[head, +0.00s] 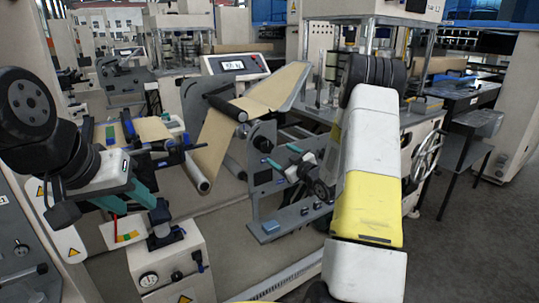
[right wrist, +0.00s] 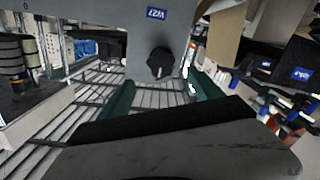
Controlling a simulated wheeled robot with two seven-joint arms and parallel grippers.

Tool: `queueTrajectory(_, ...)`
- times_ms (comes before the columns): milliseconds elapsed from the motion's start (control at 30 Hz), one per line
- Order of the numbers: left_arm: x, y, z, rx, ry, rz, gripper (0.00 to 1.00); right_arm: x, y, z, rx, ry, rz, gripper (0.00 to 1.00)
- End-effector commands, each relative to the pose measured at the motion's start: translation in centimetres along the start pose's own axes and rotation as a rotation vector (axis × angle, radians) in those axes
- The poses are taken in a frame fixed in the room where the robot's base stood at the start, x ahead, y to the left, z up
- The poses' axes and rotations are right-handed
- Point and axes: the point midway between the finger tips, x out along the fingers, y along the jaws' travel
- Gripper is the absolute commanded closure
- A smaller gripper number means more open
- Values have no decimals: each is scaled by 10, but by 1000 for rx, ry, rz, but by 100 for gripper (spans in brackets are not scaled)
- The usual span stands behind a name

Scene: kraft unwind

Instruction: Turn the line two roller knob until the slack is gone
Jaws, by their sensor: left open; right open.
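A black knob (right wrist: 159,62) sits on a grey panel (right wrist: 100,22) with a blue label (right wrist: 157,13) close by in the right wrist view. My right gripper (right wrist: 160,90) is open, with its teal fingers on either side of the knob's direction; I cannot tell whether they touch it. In the head view my right gripper (head: 281,156) is in front of the grey side plate (head: 264,190). A brown paper web (head: 213,142) runs down over rollers to the left of that plate. My left gripper (head: 136,204) is open and empty at the left, above a beige cabinet.
The beige cabinet (head: 175,268) with a gauge stands below my left gripper. A display panel (head: 232,65) is behind the web. A handwheel (head: 427,155) and a dark side table (head: 470,100) are at the right. Grey floor is open at the lower right.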

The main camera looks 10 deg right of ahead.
Motion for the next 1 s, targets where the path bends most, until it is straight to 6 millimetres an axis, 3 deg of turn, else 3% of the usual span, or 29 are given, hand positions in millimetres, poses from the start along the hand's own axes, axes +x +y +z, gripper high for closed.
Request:
queueTrajectory(267,0,0,0,0,0,0,58,10,-4,5,0,33,-5,25)
queueTrajectory(700,0,0,0,0,0,0,58,70,-4,2,1,33,-4,25)
queueTrajectory(1000,0,0,0,0,0,0,58,96,-4,2,2,31,-4,25)
